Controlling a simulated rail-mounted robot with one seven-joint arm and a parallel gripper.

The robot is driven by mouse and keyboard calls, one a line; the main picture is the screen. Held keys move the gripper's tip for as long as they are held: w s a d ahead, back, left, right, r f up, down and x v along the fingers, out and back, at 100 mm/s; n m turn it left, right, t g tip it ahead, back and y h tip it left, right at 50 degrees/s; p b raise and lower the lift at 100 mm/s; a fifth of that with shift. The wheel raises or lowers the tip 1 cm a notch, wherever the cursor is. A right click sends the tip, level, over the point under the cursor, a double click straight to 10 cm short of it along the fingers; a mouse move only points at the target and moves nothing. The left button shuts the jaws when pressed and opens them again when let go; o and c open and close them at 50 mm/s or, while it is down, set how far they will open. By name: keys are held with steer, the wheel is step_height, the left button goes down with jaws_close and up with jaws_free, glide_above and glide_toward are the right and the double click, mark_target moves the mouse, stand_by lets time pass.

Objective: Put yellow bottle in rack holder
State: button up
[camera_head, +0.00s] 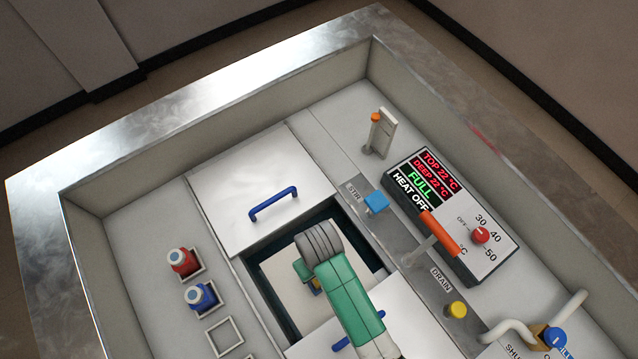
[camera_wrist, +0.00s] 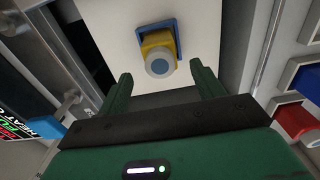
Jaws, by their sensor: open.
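The yellow bottle (camera_wrist: 157,50) sits in a blue square holder (camera_wrist: 174,27) on a pale platform (camera_wrist: 110,30) in the wrist view. Its pale round cap faces the camera. In the head view only a small yellow part (camera_head: 316,285) shows beside my gripper (camera_head: 308,276), inside the opening between the lids. My gripper's fingers (camera_wrist: 161,72) are open, one on each side of the bottle's cap end, with gaps; they appear not to touch it. The rack at the left has an empty square holder (camera_head: 224,337), in front of a red bottle (camera_head: 182,262) and a blue bottle (camera_head: 201,296).
A lid with a blue handle (camera_head: 273,203) lies behind the opening, and another lid (camera_head: 312,345) in front. The control panel (camera_head: 450,215) with an orange lever (camera_head: 440,233) stands at right. A blue button (camera_head: 376,202) and yellow knob (camera_head: 456,310) stick up nearby. Raised walls surround everything.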

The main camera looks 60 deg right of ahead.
steer(key=shift+r, duration=1.95)
steer(key=w+r+n+t+h, duration=0.25)
steer(key=w+r+t, duration=0.45)
steer(key=w+r, duration=0.9)
steer(key=w+a+r+t, duration=0.3)
steer(key=r, duration=0.6)
steer(key=w+a+r+t, duration=0.2)
steer(key=w+r+t, duration=0.1)
steer(key=r, duration=0.6)
steer(key=a+r+n+t, duration=0.1)
steer(key=a+r+t, duration=0.25)
steer(key=r, duration=0.55)
steer(key=a+r+n+t, duration=0.1)
steer(key=a+r+t, duration=0.25)
steer(key=r, duration=0.55)
steer(key=s+a+r+t+y, duration=0.1)
steer(key=s+a+r+t, duration=0.1)
steer(key=r, duration=0.5)
steer(key=s+a+r+t+y, duration=0.1)
steer(key=s+a+r+t, duration=0.2)
steer(key=s+a+r, duration=0.2)
step_height(320, 180, up, 3)
steer(key=shift+s+f+n, duration=0.2)
steer(key=shift+s+n, duration=0.25)
steer(key=shift+s, duration=0.5)
